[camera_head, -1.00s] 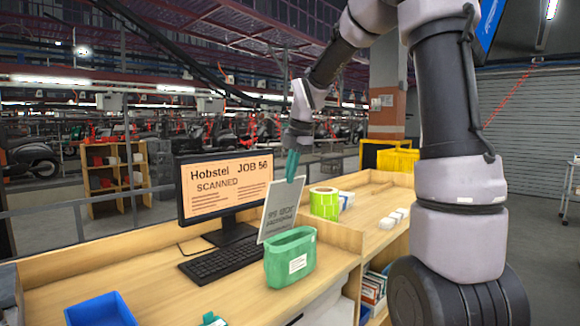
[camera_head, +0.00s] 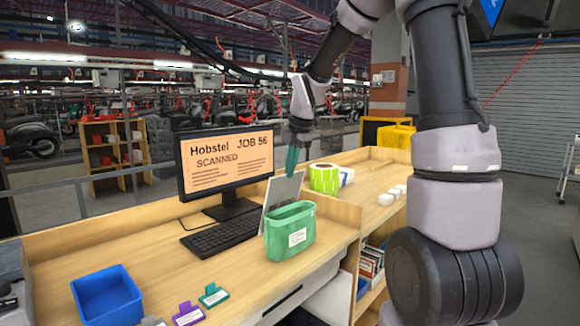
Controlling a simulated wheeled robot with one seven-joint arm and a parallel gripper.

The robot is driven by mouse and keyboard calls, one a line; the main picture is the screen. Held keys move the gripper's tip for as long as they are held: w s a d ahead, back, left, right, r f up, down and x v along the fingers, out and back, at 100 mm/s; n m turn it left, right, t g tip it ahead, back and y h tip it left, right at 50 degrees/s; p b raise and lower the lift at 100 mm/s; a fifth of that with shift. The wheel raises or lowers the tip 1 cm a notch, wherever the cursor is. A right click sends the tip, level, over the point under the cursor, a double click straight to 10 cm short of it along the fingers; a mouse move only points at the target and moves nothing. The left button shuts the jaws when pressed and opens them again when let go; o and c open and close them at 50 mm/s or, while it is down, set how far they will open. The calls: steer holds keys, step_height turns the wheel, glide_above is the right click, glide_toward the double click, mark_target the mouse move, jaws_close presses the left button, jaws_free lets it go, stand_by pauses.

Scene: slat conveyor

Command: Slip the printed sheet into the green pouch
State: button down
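The green pouch (camera_head: 279,240) stands upright on the wooden bench, its mouth facing up and a white label on its front. The pale printed sheet (camera_head: 284,189) is upright and slightly tilted at the pouch's far side. The pouch hides its lower part, and a narrow strip of its left edge shows left of the pouch. My gripper (camera_head: 291,169), with teal fingers, is above the pouch and shut on the sheet's top edge.
A monitor (camera_head: 226,160) and keyboard (camera_head: 217,236) stand left of the pouch. A blue bin (camera_head: 107,296) and coloured tags (camera_head: 213,295) lie at the front left. A green label roll (camera_head: 324,178) stands behind right.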

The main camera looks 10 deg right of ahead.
steer(key=c, duration=1)
jaws_free()
steer(key=shift+r, duration=4.05)
